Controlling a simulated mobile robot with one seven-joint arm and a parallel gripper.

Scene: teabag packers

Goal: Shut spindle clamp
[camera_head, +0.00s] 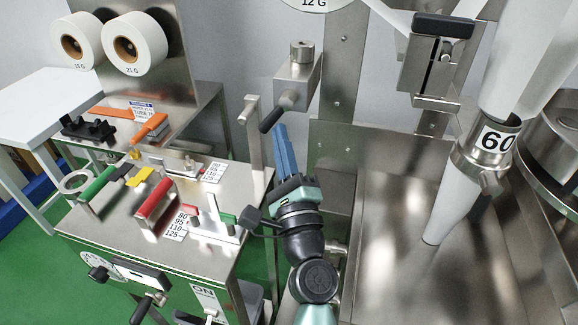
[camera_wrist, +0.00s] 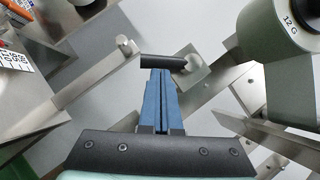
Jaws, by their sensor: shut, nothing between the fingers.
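The spindle clamp is a steel block (camera_head: 297,78) on the upright machine plate, with a short cylinder on top. Its lever has a black handle (camera_head: 272,119) that points down and to the left from a round hub. In the wrist view the black handle (camera_wrist: 163,61) lies crosswise just beyond my fingertips, with its hub at the right end. My gripper (camera_head: 280,128) has blue fingers pressed together, pointing up right below the handle; it also shows in the wrist view (camera_wrist: 160,73). I cannot tell whether the tips touch the handle.
A steel post with a bent top (camera_head: 254,130) stands just left of my fingers. The 12 G roll (camera_wrist: 285,30) is at upper right in the wrist view. A steel bench (camera_head: 215,255) with coloured handles lies left. A steel forming tube (camera_head: 485,150) stands right.

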